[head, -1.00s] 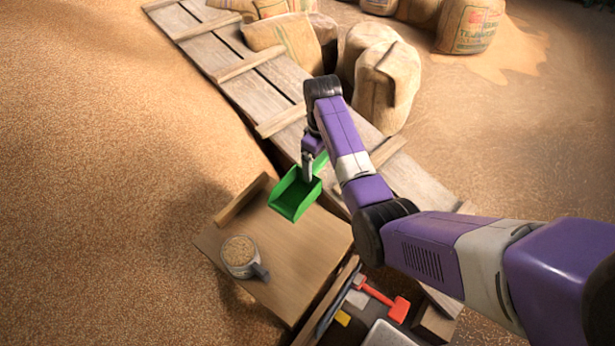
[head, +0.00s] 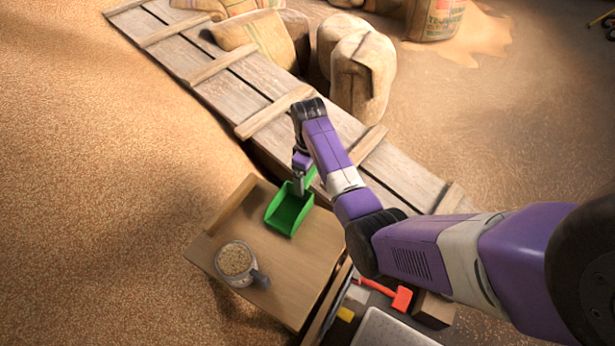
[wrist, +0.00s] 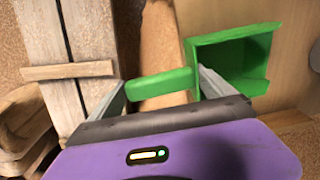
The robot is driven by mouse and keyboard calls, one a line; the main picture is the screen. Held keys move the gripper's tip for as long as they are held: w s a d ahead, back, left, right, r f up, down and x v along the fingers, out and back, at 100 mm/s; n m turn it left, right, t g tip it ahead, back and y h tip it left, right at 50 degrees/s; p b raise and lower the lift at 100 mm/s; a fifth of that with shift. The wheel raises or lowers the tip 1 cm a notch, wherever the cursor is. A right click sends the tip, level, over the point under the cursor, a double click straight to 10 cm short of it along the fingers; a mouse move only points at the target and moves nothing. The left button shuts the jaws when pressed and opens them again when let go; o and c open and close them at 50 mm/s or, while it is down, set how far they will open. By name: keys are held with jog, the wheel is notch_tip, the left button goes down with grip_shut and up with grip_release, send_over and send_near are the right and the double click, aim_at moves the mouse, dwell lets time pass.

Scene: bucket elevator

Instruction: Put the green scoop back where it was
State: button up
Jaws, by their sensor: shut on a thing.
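The green scoop (head: 289,212) is over the far part of the wooden board (head: 270,282) in the head view. Its open box-shaped end faces up and looks empty. I cannot tell whether it touches the board. My gripper (head: 299,183) is shut on the scoop's green handle. The wrist view shows the handle (wrist: 160,86) between my two fingers (wrist: 160,90), with the scoop's box (wrist: 245,62) to the right. The far end of the handle is partly hidden by my arm in the head view.
A cup full of grain (head: 236,260) stands on the board's near left part. A red tool (head: 400,297) and a pale tray (head: 390,330) lie lower right. A slatted plank ramp (head: 215,65) and sacks (head: 362,75) are behind. Loose grain (head: 90,180) covers the left.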

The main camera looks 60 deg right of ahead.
jog(key=shift+f, duration=0.15)
jog(key=o, duration=1.4)
notch_tip(320, 180, up, 12)
jog(key=shift+r+p, duration=0.2)
jog(key=shift+p, duration=0.2)
